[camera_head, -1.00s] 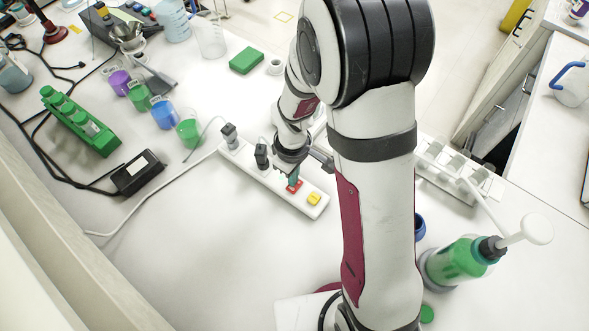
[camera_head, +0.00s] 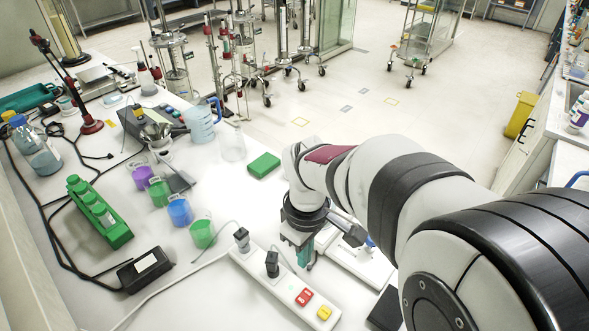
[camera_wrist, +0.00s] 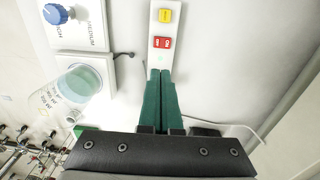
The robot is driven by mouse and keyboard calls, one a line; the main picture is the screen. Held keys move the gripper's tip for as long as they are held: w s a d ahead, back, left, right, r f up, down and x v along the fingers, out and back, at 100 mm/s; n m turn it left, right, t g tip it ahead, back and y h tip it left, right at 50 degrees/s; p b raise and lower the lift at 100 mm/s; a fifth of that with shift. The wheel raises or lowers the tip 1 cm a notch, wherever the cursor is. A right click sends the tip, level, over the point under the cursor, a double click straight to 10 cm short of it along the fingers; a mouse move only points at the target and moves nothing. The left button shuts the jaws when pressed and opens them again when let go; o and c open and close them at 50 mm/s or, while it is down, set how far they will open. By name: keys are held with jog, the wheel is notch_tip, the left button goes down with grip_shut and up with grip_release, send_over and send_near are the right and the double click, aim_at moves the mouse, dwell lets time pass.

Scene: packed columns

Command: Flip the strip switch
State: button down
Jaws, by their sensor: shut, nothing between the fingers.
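The white power strip (camera_head: 285,284) lies on the bench in the head view. It bears a red switch (camera_head: 304,297) and a yellow button (camera_head: 324,312) near its right end, with two dark plugs at its left part. In the wrist view the red switch (camera_wrist: 162,42) and the yellow button (camera_wrist: 166,16) show just beyond my fingertips. My gripper (camera_head: 304,262) is shut and empty, pointing down, above and behind the strip, apart from the red switch. Its green fingers (camera_wrist: 161,75) lie together in the wrist view. Which way the switch is set is too small to tell.
A white device with a blue knob (camera_wrist: 56,13) stands beside the strip. A beaker with teal liquid (camera_wrist: 80,82) is near it. Coloured cups (camera_head: 180,211), a green rack (camera_head: 98,212) and a black box (camera_head: 145,267) stand left of the strip. A green block (camera_head: 263,165) lies behind.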

aim_at(307, 293)
jog(key=f, duration=0.9)
jog(key=d+f, duration=0.1)
jog(key=f, duration=0.3)
jog(key=shift+w+f, duration=0.15)
jog(key=shift+f, duration=0.25)
